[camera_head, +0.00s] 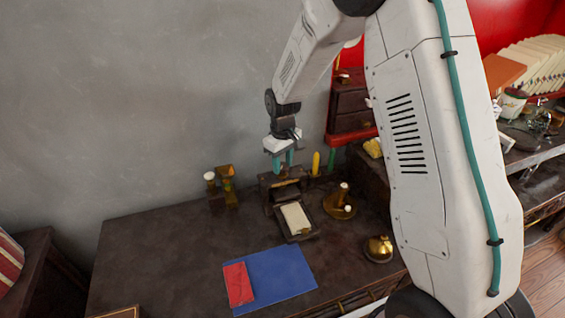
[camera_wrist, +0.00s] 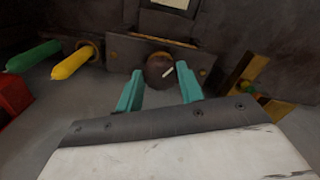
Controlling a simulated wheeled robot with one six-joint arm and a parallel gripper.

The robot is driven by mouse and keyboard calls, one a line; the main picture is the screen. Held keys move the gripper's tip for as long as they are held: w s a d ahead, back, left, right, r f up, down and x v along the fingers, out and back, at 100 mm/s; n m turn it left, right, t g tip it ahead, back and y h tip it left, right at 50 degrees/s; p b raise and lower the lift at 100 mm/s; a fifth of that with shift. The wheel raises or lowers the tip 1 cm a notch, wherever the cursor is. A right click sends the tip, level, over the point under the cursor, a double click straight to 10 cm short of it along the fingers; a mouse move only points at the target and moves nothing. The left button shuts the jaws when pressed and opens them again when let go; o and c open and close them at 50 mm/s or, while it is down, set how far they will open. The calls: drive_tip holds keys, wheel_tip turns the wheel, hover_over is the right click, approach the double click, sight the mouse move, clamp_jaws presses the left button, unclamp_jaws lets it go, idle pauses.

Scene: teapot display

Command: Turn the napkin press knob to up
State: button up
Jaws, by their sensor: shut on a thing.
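The napkin press (camera_head: 298,236) stands at the back of the dark desk, with pale napkins on its flat front part. In the wrist view its dark upright plate (camera_wrist: 118,52) carries the round dark knob (camera_wrist: 154,64). A short white mark on the knob slants up to the right from near its middle. My gripper (camera_head: 281,164) reaches down behind the press in the head view. In the wrist view my gripper (camera_wrist: 160,76) has its teal fingers on either side of the knob, shut on it. The head view does not show the knob.
A brass stand (camera_wrist: 245,88) is close on the right in the wrist view. Yellow (camera_wrist: 72,63) and green (camera_wrist: 33,56) rods and a red block (camera_wrist: 12,95) are on the left. A blue folder (camera_head: 275,277) and a brass bell (camera_head: 378,249) lie further forward on the desk.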

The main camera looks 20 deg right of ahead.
sight(283, 165)
drive_tip(key=n, duration=0.6)
drive_tip(key=shift+w+r, duration=0.1)
drive_tip(key=shift+w, duration=0.05)
idle(0.5)
drive_tip(key=o, duration=1)
wheel_tip(283, 165, up, 8)
drive_tip(key=shift+f, duration=0.1)
